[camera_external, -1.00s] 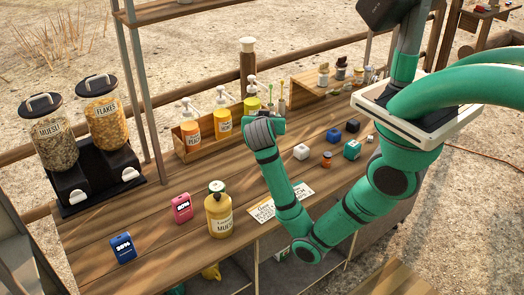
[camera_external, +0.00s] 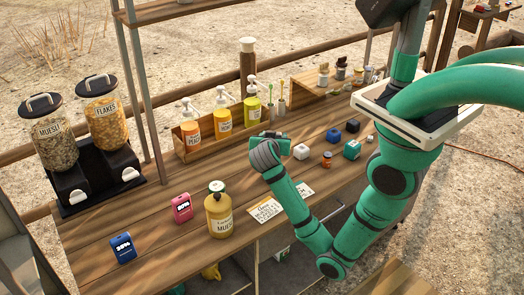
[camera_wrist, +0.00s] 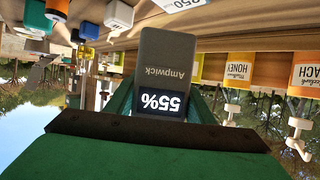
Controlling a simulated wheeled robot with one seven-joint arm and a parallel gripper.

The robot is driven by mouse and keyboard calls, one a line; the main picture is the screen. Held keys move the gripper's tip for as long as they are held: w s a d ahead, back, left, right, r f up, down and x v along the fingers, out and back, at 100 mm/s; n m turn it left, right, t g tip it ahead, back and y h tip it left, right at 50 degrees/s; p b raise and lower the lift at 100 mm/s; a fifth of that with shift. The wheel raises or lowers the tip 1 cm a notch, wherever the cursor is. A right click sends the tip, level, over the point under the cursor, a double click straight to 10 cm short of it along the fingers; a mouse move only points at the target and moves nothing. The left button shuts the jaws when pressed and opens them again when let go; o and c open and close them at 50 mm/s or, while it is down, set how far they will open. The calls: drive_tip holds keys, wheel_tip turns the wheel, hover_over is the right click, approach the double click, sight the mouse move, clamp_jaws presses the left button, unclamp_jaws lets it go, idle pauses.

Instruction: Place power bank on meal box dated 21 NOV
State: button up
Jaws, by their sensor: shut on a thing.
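My gripper (camera_wrist: 150,105) is shut on a dark grey power bank (camera_wrist: 165,60) marked "Ampwick" and "55%", which appears upside down in the wrist view. In the external view my gripper (camera_external: 268,142) is above the counter, in front of the pump-bottle rack; the held power bank is barely visible there. A blue power bank (camera_external: 123,247) and a pink power bank (camera_external: 182,208) stand at the counter's left. No meal box dated 21 NOV can be made out in either view.
A pump-bottle rack (camera_external: 190,150) stands behind.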

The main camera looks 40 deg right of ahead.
drive_tip(key=shift+f, duration=1.85)
drive_tip(key=shift+f, duration=0.15)
drive_tip(key=o, duration=1.2)
drive_tip(key=shift+r, duration=0.2)
drive_tip(key=v, duration=1.2)
